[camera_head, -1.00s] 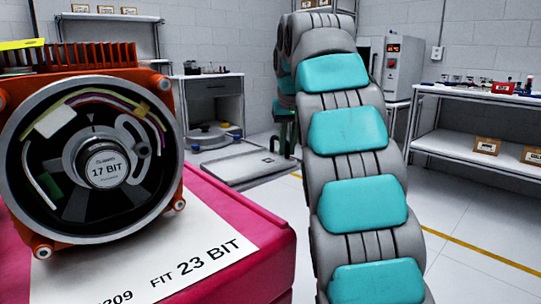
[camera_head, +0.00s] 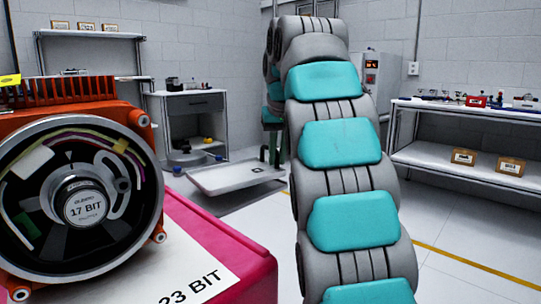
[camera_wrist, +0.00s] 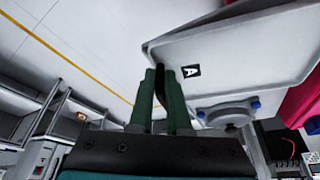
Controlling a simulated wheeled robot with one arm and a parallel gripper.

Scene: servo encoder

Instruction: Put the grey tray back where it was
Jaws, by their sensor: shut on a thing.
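The grey tray (camera_head: 228,182) is a shallow, flat tray with a raised rim and a small dark mark on its floor. In the head view it is held out roughly level, left of my arm. My gripper (camera_head: 274,150) has green fingers at the tray's right end, partly hidden by my arm. In the wrist view, the tray (camera_wrist: 245,45) fills the upper right, with a dark "A" label on it. My gripper (camera_wrist: 161,85) is shut there at its edge, on a dark strip that seems part of the tray.
A pink block (camera_head: 225,245) carrying a large orange-framed encoder (camera_head: 75,200) stands close at left. Behind the tray is a cabinet (camera_head: 197,103) with an open lower shelf. A white bench (camera_head: 470,164) with small boxes is at right. A round grey part (camera_wrist: 226,114) appears below the tray in the wrist view.

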